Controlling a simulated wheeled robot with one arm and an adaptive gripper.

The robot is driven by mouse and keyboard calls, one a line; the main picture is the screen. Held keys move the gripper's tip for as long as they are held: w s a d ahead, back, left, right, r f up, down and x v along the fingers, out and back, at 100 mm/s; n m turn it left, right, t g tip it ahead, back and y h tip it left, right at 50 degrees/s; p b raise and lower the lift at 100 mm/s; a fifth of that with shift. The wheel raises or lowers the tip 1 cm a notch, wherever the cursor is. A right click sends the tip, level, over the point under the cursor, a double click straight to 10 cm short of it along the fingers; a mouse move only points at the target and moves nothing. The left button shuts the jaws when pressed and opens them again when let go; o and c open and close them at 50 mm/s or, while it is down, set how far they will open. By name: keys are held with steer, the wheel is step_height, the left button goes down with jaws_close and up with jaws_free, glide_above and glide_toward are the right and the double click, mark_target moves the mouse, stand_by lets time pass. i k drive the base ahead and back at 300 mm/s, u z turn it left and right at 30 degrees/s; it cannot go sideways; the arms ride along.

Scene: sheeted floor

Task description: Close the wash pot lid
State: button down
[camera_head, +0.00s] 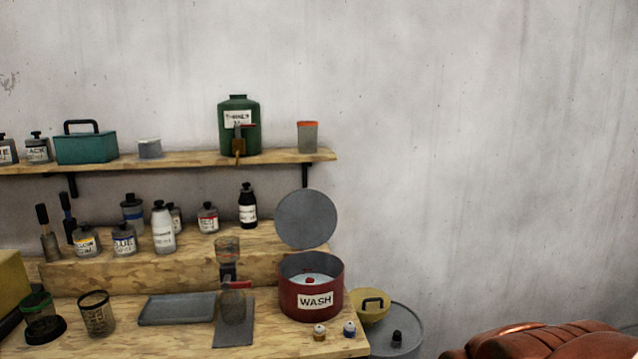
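The wash pot (295,301) is a dark red round pot with a white "WASH" label, standing near the right end of the wooden bench. Its lid (306,219) is a round grey disc, raised upright behind the pot's rim, so the pot is open. Pale contents and a small red thing show inside the pot. How the lid joins the pot is hard to make out. My gripper is not in view.
Two small capped jars (320,332) stand in front of the pot. A grey tray (176,309) and a dark plate lie to its left. Several bottles (163,227) stand on the raised step. A yellow bowl (371,305) and grey drum (407,325) are at the right.

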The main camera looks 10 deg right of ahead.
mark_target(306, 218)
steer(key=u, duration=0.5)
steer(key=i, duration=1)
steer(key=u, duration=0.8)
